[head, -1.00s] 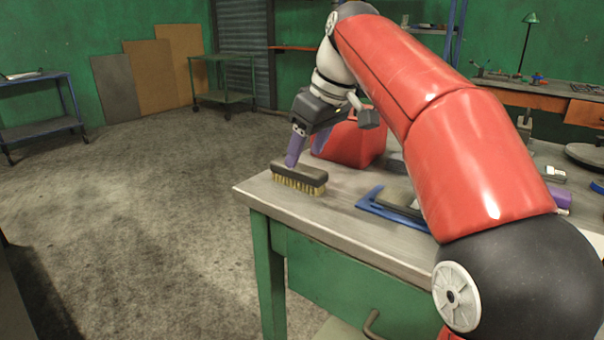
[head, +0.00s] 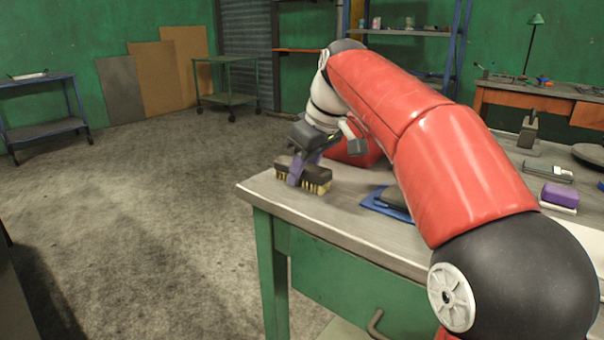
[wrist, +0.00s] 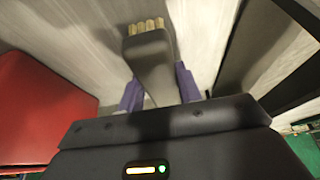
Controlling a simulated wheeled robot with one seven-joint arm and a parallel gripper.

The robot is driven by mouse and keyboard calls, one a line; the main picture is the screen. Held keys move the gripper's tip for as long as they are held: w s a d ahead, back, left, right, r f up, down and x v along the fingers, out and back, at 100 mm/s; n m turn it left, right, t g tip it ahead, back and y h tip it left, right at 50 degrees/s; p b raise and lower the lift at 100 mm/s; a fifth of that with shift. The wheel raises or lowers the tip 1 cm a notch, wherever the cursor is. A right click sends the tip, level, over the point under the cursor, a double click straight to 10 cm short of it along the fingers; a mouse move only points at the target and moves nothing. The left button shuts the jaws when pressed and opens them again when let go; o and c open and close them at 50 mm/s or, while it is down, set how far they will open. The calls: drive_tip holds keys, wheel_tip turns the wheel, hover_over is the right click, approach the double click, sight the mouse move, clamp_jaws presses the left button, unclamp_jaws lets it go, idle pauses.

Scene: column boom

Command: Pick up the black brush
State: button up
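The black brush (head: 318,174) has a dark block and pale tan bristles. It rests bristles down on the grey table (head: 345,215), near its left corner. My gripper (head: 305,167) is down at the brush, with one purple finger across its near side. In the wrist view the brush (wrist: 152,58) lies between the two purple fingers of my gripper (wrist: 159,84). The fingers sit against both long sides with no clear gap. The fingertips are partly hidden, and no lift off the table shows.
A red box (head: 350,152) stands just behind the brush. A blue-framed item (head: 378,203) lies to its right, partly behind my arm. A purple block (head: 560,194) is farther right. The floor left of the table is clear.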

drive_tip(key=shift+c, duration=1.2)
wheel_tip(320, 180, up, 8)
drive_tip(key=shift+f+p, duration=0.1)
drive_tip(key=shift+p, duration=1)
drive_tip(key=shift+r, duration=1.1)
